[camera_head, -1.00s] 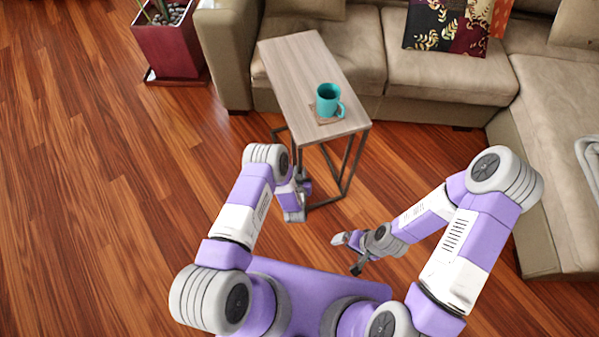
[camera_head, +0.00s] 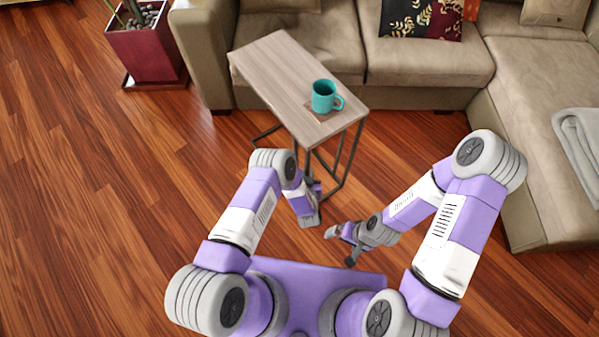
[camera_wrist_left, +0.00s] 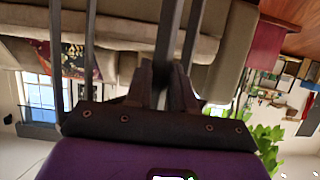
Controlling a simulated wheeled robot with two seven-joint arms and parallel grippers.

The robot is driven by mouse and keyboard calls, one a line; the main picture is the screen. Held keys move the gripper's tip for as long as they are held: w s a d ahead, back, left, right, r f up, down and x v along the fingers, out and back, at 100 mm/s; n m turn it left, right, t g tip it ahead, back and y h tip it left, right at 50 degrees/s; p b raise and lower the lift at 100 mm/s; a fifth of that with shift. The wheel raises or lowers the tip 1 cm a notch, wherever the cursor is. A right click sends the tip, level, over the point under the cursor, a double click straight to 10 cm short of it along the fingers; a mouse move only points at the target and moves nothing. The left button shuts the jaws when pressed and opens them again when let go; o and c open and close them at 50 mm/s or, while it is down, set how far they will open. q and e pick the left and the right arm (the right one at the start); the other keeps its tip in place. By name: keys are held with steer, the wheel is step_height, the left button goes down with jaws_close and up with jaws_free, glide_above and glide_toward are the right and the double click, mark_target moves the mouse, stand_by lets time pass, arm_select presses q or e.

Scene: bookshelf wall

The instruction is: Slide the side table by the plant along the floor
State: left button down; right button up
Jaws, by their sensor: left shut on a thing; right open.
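The side table (camera_head: 272,70) has a wood-grain top on a thin dark metal frame. It stands upright in front of the sofa in the head view. A teal mug (camera_head: 322,97) stands upright on a small brown coaster (camera_head: 316,118) near the table's near end. My left gripper (camera_head: 311,186) is at the near side of the frame, below the top. In the left wrist view, its fingers (camera_wrist_left: 166,84) are shut on a dark bar of the frame (camera_wrist_left: 168,35). My right gripper (camera_head: 341,245) is open and empty, low in front of the table. The plant's pot (camera_head: 147,50) is dark red, at the upper left.
A beige sofa (camera_head: 425,75) stands close behind the table, and its long section (camera_head: 535,180) runs down the right side. Patterned cushions (camera_head: 420,18) lie on it. The wood floor (camera_head: 90,190) is clear on the left.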

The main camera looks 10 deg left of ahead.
arm_select(q)
steer(key=shift+s+d+f+h, duration=0.1)
steer(key=shift+s+d, duration=0.1)
steer(key=shift+d, duration=0.4)
steer(key=shift+s+d+h, duration=0.1)
steer(key=shift+s+d, duration=0.15)
steer(key=shift+d, duration=0.4)
steer(key=shift+s+d+f+h, duration=0.1)
steer(key=shift+s+d, duration=0.1)
steer(key=shift+d, duration=0.4)
steer(key=c, duration=0.9)
jaws_free()
steer(key=shift+w+a+r, duration=0.1)
steer(key=shift+w, duration=0.05)
steer(key=shift+a, duration=0.15)
steer(key=shift+r, duration=0.1)
step_height(320, 180, up, 10)
steer(key=p, duration=0.4)
